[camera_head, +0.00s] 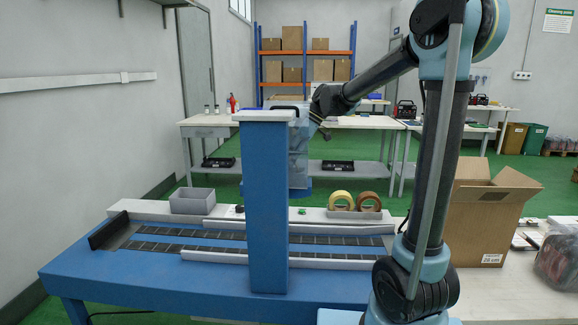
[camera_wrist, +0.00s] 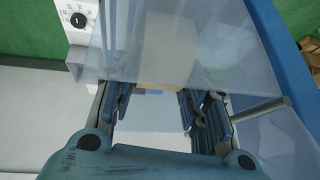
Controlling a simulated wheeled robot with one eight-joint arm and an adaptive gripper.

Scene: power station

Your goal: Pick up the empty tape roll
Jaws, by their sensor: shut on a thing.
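My gripper (camera_wrist: 158,93) shows in the wrist view, its two blue-grey fingers apart with a thing held between them. In the head view my arm reaches behind a blue post, where the fingertips and held thing cannot be made out.
The blue post (camera_head: 268,210) rises from the conveyor table (camera_head: 150,277). A clear panel (camera_wrist: 225,55) is close around the gripper. A grey bin (camera_head: 192,203) stands on the ledge at left. An open cardboard box (camera_head: 475,225) stands at right. Work tables stand behind.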

